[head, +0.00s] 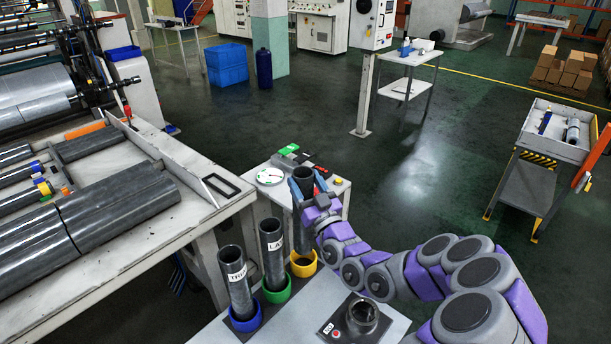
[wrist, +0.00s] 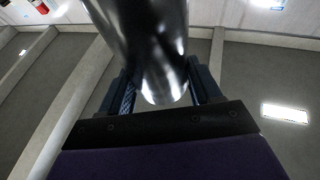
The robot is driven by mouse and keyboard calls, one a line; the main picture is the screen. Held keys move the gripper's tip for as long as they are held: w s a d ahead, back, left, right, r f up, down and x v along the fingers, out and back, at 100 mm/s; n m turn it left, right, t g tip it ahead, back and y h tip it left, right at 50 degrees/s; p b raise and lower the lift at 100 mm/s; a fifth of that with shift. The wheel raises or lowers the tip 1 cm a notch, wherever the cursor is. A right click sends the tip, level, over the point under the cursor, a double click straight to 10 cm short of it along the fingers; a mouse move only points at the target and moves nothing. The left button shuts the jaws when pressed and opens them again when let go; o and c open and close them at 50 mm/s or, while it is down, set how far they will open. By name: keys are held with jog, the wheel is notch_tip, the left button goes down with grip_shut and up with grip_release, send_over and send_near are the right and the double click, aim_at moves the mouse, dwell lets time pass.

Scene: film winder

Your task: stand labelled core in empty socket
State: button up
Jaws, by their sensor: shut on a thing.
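My gripper (head: 308,190) is shut on a dark tubular core (head: 303,174), held roughly upright. In the wrist view the core (wrist: 150,45) is shiny and sits between the blue fingers (wrist: 160,88). No label shows on it. Below it is the yellow ring socket (head: 304,268); I cannot tell whether the core's lower end is inside the ring or just above it. To the left, a core with a white label (head: 272,250) stands in the green socket (head: 277,293). Another labelled core (head: 236,280) stands in the blue socket (head: 245,323).
A black square fixture with a round opening (head: 362,316) sits on the near bench (head: 300,320). A side stand (head: 268,176) with small items is behind my gripper. A roll-covered machine (head: 190,215) borders the left. Open floor lies beyond.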

notch_tip(320, 180, down, 8)
jog(key=b, duration=0.2)
jog(key=shift+f, duration=0.15)
dwell(0.4)
jog(key=shift+f, duration=0.2)
dwell(0.3)
jog(key=shift+f+b, duration=0.35)
jog(key=shift+b, duration=0.1)
jog(key=shift+s+f, duration=0.1)
jog(key=shift+f, duration=0.1)
jog(key=o, duration=0.8)
jog(key=shift+c, duration=0.2)
jog(key=o, duration=0.3)
jog(key=shift+f, duration=0.1)
jog(key=shift+o, duration=1.2)
